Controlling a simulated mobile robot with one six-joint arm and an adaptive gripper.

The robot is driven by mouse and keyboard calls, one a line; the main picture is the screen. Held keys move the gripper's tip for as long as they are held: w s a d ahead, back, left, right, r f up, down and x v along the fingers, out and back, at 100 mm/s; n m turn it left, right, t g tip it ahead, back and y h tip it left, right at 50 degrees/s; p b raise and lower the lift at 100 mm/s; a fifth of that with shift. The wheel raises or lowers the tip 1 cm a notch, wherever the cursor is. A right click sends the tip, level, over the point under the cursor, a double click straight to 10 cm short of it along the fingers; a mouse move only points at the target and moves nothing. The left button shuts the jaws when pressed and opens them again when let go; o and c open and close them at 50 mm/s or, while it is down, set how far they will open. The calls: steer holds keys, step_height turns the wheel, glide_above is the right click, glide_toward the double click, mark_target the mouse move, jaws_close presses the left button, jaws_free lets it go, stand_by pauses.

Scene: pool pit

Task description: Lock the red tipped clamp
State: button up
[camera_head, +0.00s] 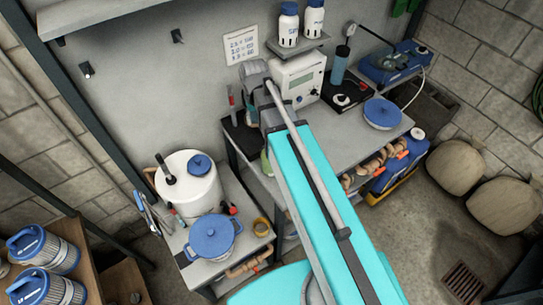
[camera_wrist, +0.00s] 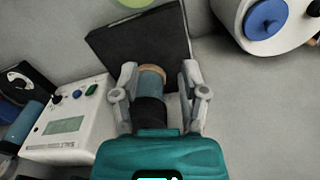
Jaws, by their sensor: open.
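An upright slim handle with a red tip (camera_head: 231,95) stands at the bench's left end, beside my arm's end; it may be the red tipped clamp, but it is too small to tell locked from unlocked. Small red-and-black parts (camera_head: 232,208) also show on the lower table by the white tank. My gripper (camera_wrist: 155,68) is open in the wrist view. Between its fingers shows a blue cylinder (camera_wrist: 152,78) with a tan top and black lower part; I cannot tell whether they touch. No red tip shows in the wrist view.
The white display box (camera_head: 297,82) is close right of my arm's end. A black plate (camera_head: 241,136) lies on the bench's left end. The white tank (camera_head: 188,183) and a blue-lidded pot (camera_head: 212,238) stand on the lower table.

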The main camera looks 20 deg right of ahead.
steer(key=shift+m, duration=0.3)
steer(key=s+d+f+b, duration=0.1)
steer(key=s+f+b, duration=0.1)
steer(key=s+f, duration=0.1)
steer(key=s+f+b, duration=0.2)
steer(key=s+b, duration=0.1)
steer(key=s+d+f+b, duration=0.1)
steer(key=s+f+b, duration=0.2)
steer(key=shift+d+f, duration=0.3)
steer(key=shift+d, duration=0.05)
steer(key=o, duration=0.3)
steer(key=shift+r, duration=0.1)
steer(key=shift+o, duration=0.3)
steer(key=shift+w+a+r+p, duration=0.1)
steer(key=shift+w+r+p, duration=0.15)
steer(key=shift+p, duration=0.1)
steer(key=w+a+r+n+p, duration=0.4)
steer(key=w+r+n+p, duration=0.4)
steer(key=w+r+p, duration=0.2)
steer(key=w+a+r+n+p, duration=0.5)
steer(key=w+r+n+p, duration=0.4)
steer(key=w+r+p, duration=0.2)
steer(key=shift+w, duration=0.4)
steer(key=shift+f+b, duration=0.3)
